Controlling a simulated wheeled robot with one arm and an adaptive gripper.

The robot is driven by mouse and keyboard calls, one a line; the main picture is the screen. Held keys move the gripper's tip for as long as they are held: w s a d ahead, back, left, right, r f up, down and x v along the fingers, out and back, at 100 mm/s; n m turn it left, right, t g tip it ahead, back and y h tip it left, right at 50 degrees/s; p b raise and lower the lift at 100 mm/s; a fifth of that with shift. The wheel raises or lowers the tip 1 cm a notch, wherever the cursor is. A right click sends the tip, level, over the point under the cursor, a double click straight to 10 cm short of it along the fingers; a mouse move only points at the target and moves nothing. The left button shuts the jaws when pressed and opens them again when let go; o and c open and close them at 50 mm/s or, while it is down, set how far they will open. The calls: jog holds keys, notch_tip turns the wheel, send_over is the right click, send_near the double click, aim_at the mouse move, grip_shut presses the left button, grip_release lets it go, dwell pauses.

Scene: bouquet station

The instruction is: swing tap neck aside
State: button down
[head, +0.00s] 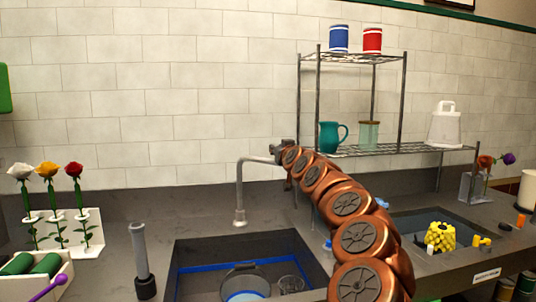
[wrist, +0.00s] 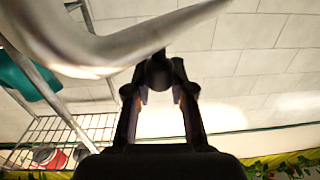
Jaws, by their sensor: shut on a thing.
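The grey tap neck (head: 240,185) shows in the head view above the left sink basin. Its spout hangs down at the left, and its level top part runs right to my gripper (head: 280,153). My gripper is shut on the neck at that right end. In the wrist view the neck (wrist: 85,48) crosses close above the fingers as a large blurred pale tube. The fingers (wrist: 158,85) close around a dark rounded part there. The tap's base is hidden, probably behind my copper-coloured arm.
The left basin (head: 205,247) holds a metal bucket (head: 245,283) and a glass. A wire rack (head: 352,57) with cups and a teal jug (head: 331,137) stands right of the gripper. Flowers in a white stand (head: 88,240) are at the left. A grey upright tube (head: 140,255) stands left of the basin.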

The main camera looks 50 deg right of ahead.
jog(key=shift+d, duration=0.1)
dwell(0.5)
jog(key=c, duration=1.2)
grip_release()
jog(key=shift+d, duration=0.1)
jog(key=shift+o, duration=1.1)
jog(key=shift+s+a+r, duration=0.1)
jog(key=shift+s+a, duration=0.15)
jog(key=shift+s, duration=0.15)
jog(key=v, duration=1.1)
jog(key=shift+a, duration=0.1)
